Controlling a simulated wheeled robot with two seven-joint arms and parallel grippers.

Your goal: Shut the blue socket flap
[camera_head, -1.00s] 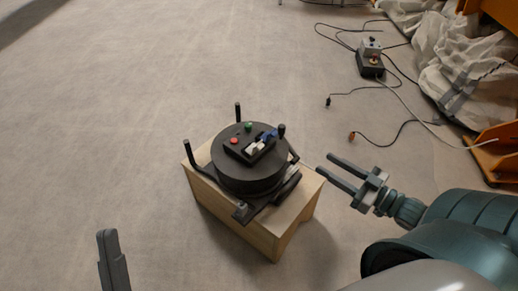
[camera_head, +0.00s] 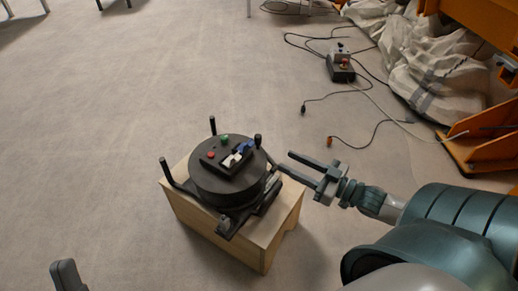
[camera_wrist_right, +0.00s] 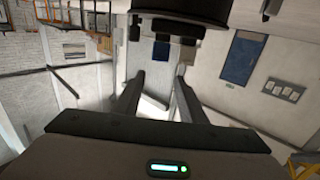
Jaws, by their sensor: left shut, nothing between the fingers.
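The blue socket flap (camera_head: 247,146) is a small blue piece standing up from the dark panel (camera_head: 229,157) on top of a round black device (camera_head: 228,184). A white part (camera_head: 233,159) lies beside it. Whether the flap touches anything is too small to tell. My right gripper (camera_head: 284,161) is at the device's right side, fingers spread and empty, pointing left towards it. In the right wrist view its two fingers (camera_wrist_right: 157,80) are apart, below a dark rounded body (camera_wrist_right: 180,10). My left gripper (camera_head: 65,264) is shut at the lower left, away from the device.
The device stands on a wooden box (camera_head: 245,236) and has upright black posts (camera_head: 212,125) around it. A red button (camera_head: 211,155) and a green button (camera_head: 225,140) sit on its top. Cables and a small box (camera_head: 340,67) lie on the floor behind right. The left floor is clear.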

